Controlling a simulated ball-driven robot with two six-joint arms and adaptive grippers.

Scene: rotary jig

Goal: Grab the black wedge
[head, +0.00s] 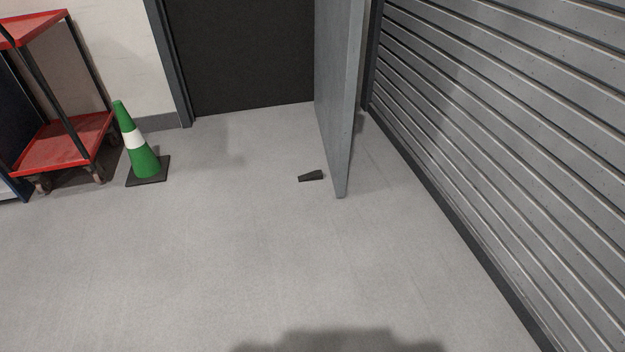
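The black wedge (311,176) lies on the grey floor, just left of the lower part of an open grey door (338,110). It looks small and dark, with its thinner end toward the left. A small gap of floor seems to separate it from the door. Neither of my grippers shows in the head view.
A green cone (143,155) with a white band stands on a dark base at the left, beside a red cart (62,146) on casters. A dark doorway (240,55) is behind. A ribbed metal shutter (510,130) lines the right. The floor in front is clear.

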